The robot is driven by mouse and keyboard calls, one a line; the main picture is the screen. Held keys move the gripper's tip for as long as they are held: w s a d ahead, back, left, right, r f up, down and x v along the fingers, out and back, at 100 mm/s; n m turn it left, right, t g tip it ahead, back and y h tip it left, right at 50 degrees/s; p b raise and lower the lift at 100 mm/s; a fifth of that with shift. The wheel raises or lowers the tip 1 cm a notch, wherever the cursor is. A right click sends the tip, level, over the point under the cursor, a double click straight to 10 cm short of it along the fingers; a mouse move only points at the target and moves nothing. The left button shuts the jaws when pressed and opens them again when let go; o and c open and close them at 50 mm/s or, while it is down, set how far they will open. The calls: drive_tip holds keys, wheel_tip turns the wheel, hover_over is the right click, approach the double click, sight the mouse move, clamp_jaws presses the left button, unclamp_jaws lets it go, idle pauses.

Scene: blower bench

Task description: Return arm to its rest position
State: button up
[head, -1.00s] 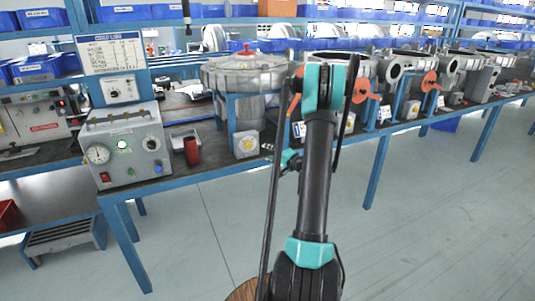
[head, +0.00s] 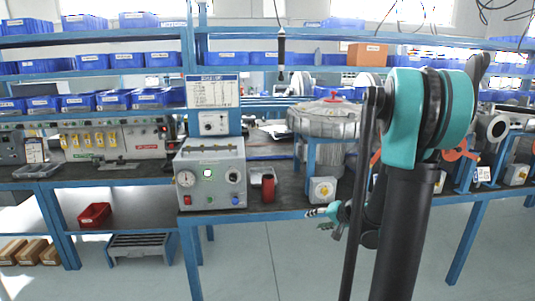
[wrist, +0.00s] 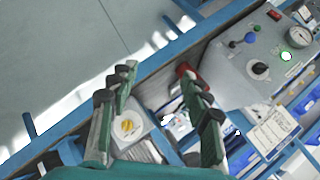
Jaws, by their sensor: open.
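My arm (head: 405,220) stands large in the right part of the head view, folded with its teal joint up high. My gripper shows small in the head view (head: 322,212), in front of the bench's front edge. In the wrist view my gripper (wrist: 160,90) has its two green-and-black fingers well apart. Nothing is held between them. Past the fingers, the wrist view shows the bench edge and a white box with a yellow knob (wrist: 127,126).
A grey control box (head: 210,175) with a gauge stands on the bench (head: 275,212), beside a red object (head: 268,187). A large round metal housing (head: 325,120) stands behind my gripper. Blue bins line the shelves. A black tool (head: 281,50) hangs above. The floor in front is clear.

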drive_tip(key=s+f+n+g+h, duration=0.2)
drive_tip(key=s+h, duration=0.1)
drive_tip(key=s, duration=0.9)
drive_tip(key=s+f+n+g+h, duration=0.2)
drive_tip(key=s+n, duration=0.1)
drive_tip(key=s, duration=1)
drive_tip(key=shift+d+f+h, duration=0.2)
drive_tip(key=shift+h, duration=0.2)
